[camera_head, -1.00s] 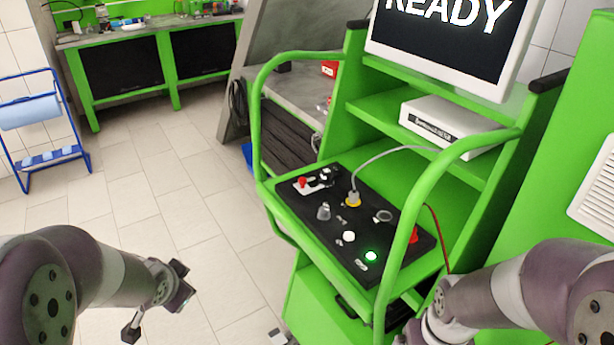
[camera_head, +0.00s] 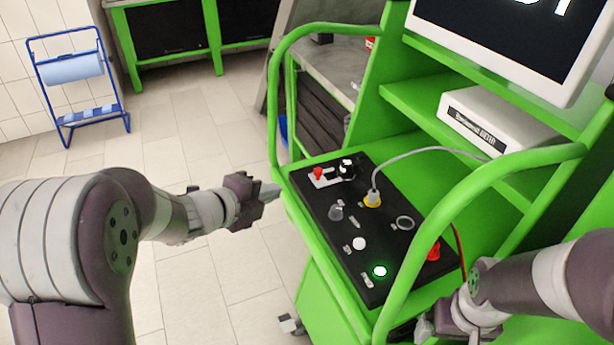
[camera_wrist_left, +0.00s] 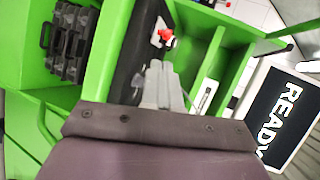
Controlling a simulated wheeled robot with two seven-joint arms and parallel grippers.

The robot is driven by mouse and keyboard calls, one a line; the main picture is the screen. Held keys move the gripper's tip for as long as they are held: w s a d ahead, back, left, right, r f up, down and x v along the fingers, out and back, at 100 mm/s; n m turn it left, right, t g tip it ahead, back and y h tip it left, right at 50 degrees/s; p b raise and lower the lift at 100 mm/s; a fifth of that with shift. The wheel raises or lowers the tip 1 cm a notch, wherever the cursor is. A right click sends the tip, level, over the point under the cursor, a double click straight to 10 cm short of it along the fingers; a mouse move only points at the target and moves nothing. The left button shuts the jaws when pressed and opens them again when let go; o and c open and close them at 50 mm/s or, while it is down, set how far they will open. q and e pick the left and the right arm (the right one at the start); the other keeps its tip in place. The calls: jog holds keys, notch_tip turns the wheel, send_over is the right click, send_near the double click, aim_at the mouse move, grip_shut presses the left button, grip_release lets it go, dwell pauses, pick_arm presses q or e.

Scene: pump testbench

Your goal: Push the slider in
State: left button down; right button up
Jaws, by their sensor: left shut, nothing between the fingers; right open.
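The slider has a red knob (camera_head: 318,173) on a white plate at the far left corner of the black control panel (camera_head: 400,248). The red knob also shows in the left wrist view (camera_wrist_left: 166,35), just beyond my fingertips. My left gripper (camera_head: 274,190) is shut and empty, left of the panel's green edge, with its fingers pointing toward the panel. In the left wrist view its fingers (camera_wrist_left: 158,70) are together, apart from the knob. My right gripper (camera_head: 424,328) is open at the lower right, partly hidden by the green rail and its own arm.
Green tubular rails (camera_head: 278,110) curve around both sides of the panel. A cable runs from a yellow-ringed socket (camera_head: 373,200). A lit green button (camera_head: 380,271), a white button (camera_head: 359,243) and a red button (camera_head: 434,252) are on the panel. A monitor (camera_head: 520,45) stands above.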

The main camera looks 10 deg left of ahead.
aim_at(321, 185)
pick_arm(q)
jog(key=x, duration=0.8)
jog(key=r+x, duration=0.1)
jog(key=x, duration=0.3)
jog(key=shift+w+d+p, duration=0.2)
jog(key=shift+w+p, duration=0.1)
jog(key=shift+p, duration=0.05)
jog(key=w+d, duration=0.1)
jog(key=w+d+b, duration=0.1)
jog(key=d, duration=0.1)
jog(key=shift+f, duration=0.1)
